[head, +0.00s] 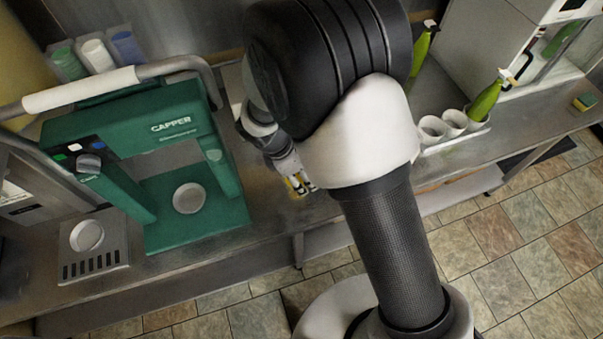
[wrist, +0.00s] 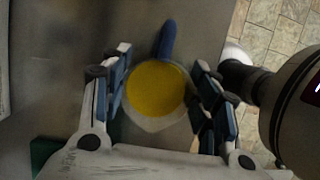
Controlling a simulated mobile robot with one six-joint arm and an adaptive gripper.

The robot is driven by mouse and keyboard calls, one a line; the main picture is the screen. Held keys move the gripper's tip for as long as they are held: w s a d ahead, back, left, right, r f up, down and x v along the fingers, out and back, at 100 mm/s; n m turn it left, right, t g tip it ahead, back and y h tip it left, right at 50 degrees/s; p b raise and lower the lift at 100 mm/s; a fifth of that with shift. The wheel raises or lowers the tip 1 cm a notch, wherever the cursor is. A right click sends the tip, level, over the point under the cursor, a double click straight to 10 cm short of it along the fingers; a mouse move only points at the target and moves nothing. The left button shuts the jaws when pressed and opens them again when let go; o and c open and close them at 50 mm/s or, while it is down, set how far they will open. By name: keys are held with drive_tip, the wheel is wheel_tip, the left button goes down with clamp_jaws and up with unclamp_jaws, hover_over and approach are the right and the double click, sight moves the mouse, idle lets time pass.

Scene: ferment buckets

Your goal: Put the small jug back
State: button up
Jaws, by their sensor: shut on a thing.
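The small jug (wrist: 156,90) shows in the wrist view from above as a pale round rim with yellow inside and a blue handle (wrist: 168,40) pointing away from my palm. My gripper (wrist: 163,98) has a finger on each side of it and is shut on it. In the head view my gripper (head: 296,180) is low over the metal counter, right of the green capper. A little yellow shows between the fingers there, but the jug is mostly hidden. I cannot tell whether the jug touches the counter.
The green capper (head: 165,150) stands left of my gripper, with a slotted drip plate (head: 95,255) beside it. Small containers (head: 95,55) stand behind it. White cups (head: 455,122) and green bottles (head: 487,100) stand at the right. A sponge (head: 584,102) lies far right.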

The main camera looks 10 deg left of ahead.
drive_tip(key=shift+f, duration=0.1)
drive_tip(key=o, duration=1.4)
drive_tip(key=shift+c, duration=0.2)
drive_tip(key=w+p+v, duration=0.1)
drive_tip(key=p+v, duration=0.1)
drive_tip(key=v, duration=0.6)
drive_tip(key=s+d+r+m+y, duration=0.2)
drive_tip(key=d+r+m, duration=0.8)
drive_tip(key=d+r, duration=0.4)
drive_tip(key=s+d+r+m+t, duration=0.1)
drive_tip(key=s+d+r+m, duration=0.3)
drive_tip(key=s+d+m, duration=0.1)
drive_tip(key=s+d+r+m+t+y, duration=0.1)
drive_tip(key=s+d+r+m+t, duration=0.1)
drive_tip(key=s+d+r+m, duration=0.3)
drive_tip(key=s+d+m, duration=0.1)
drive_tip(key=s+m, duration=0.2)
drive_tip(key=m, duration=0.1)
